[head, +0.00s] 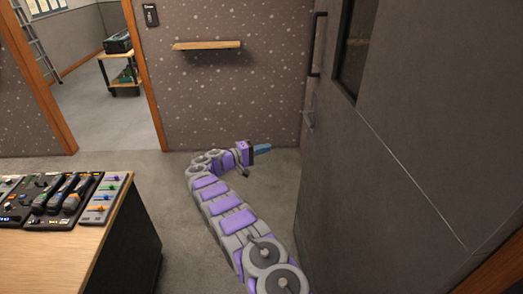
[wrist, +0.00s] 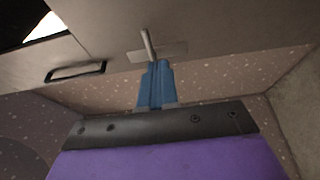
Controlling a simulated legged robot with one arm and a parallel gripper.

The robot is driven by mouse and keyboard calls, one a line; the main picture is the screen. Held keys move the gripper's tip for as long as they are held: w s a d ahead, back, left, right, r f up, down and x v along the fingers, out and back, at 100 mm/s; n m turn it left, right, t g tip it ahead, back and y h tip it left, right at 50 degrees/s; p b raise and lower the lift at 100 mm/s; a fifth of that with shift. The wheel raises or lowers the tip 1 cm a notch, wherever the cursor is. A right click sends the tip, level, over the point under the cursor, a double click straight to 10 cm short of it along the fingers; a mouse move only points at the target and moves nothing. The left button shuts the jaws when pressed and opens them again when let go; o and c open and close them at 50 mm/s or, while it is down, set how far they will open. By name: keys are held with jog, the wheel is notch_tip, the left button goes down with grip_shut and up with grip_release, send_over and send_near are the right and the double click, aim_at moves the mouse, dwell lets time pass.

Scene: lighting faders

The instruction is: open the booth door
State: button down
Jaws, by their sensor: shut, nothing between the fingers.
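The booth door (head: 420,130) is a large dark grey panel with a window, filling the right side of the head view. On its far part it has a black vertical pull bar (head: 315,45) and, below that, a small metal lever handle (head: 309,118). My gripper (head: 264,149) is shut and empty, to the left of the door and below the lever. In the wrist view, the blue fingers (wrist: 157,64) point at the lever (wrist: 147,42) and its plate; the tips overlap the lever's lower end. I cannot tell whether they touch. The pull bar (wrist: 75,72) shows to the left there.
A wooden desk (head: 75,240) with lighting fader consoles (head: 60,198) stands at the left. A wooden shelf (head: 207,45) is on the speckled far wall. An open doorway at the upper left shows a cart (head: 125,72) and a ladder (head: 36,45). Grey floor is clear around my arm.

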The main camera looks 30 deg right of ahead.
jog(key=d, duration=0.9)
jog(key=shift+d+g, duration=0.3)
jog(key=shift+d, duration=0.05)
dwell(0.7)
jog(key=shift+w+d, duration=0.1)
jog(key=shift+a, duration=0.2)
dwell(0.4)
